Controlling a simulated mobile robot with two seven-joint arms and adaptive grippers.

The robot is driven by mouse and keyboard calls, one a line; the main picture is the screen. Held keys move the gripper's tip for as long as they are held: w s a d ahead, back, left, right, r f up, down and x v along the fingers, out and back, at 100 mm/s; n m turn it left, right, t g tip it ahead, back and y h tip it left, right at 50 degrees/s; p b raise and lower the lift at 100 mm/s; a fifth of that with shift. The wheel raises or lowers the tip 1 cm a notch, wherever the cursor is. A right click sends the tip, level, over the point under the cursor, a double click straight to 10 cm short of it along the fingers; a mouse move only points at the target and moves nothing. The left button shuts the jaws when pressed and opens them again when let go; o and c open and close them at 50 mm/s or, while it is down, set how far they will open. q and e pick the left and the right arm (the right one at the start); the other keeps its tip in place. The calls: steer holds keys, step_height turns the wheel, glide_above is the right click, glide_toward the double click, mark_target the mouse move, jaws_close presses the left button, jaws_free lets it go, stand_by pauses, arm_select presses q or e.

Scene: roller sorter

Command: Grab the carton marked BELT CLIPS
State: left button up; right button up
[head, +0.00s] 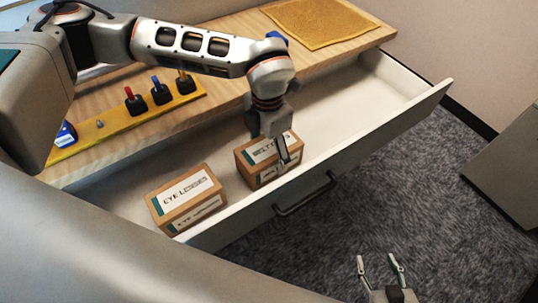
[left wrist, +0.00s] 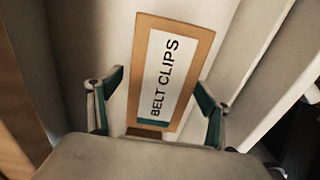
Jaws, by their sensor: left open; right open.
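The BELT CLIPS carton (head: 256,174) is a brown box with a white label, standing in the open drawer (head: 350,113). My left gripper (head: 283,160) is over it, pointing down, and hides part of its label. In the left wrist view the carton (left wrist: 172,75) lies between the open fingers of the left gripper (left wrist: 155,105), with clear space on both sides and its lettering readable. I cannot tell how far the fingertips are above its top. My right gripper (head: 380,266) is open and empty over the carpet at the bottom right.
A second carton, marked EYE LOOPS or similar (head: 187,200), stands in the drawer to the left. The drawer front has a dark handle (head: 305,195). A yellow rack with small coloured tools (head: 130,120) and a yellow mat (head: 322,22) lie on the wooden top. The drawer's right part is empty.

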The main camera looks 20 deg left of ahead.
arm_select(q)
step_height(320, 180, down, 4)
steer(key=shift+d+f, duration=0.1)
steer(key=shift+f, duration=0.05)
steer(key=c, duration=1.5)
steer(key=shift+w, duration=0.1)
steer(key=shift+c, duration=0.2)
